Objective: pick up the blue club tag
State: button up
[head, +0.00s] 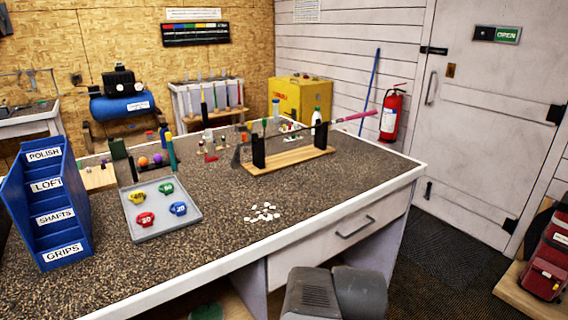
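The blue club tag (179,209) lies at the right front of a shallow grey tray (165,231) on the left part of the workbench. It has pale lettering too small to read surely. A red tag (145,218) is to its left, a green tag (166,188) behind it and a yellow tag (137,196) at the back left. The tags lie apart from each other. I do not see my gripper's fingers in the head view. Grey parts at the bottom edge look like my own body.
A blue stepped bin (47,205) stands left of the tray. Several white pieces (262,213) lie to its right. Behind them, a club rests across a black-posted wooden stand (290,160). Bottles and tubes crowd the bench's back. The front bench surface is mostly clear.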

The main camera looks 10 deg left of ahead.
aim_at(180, 207)
jog(key=u, duration=1.15)
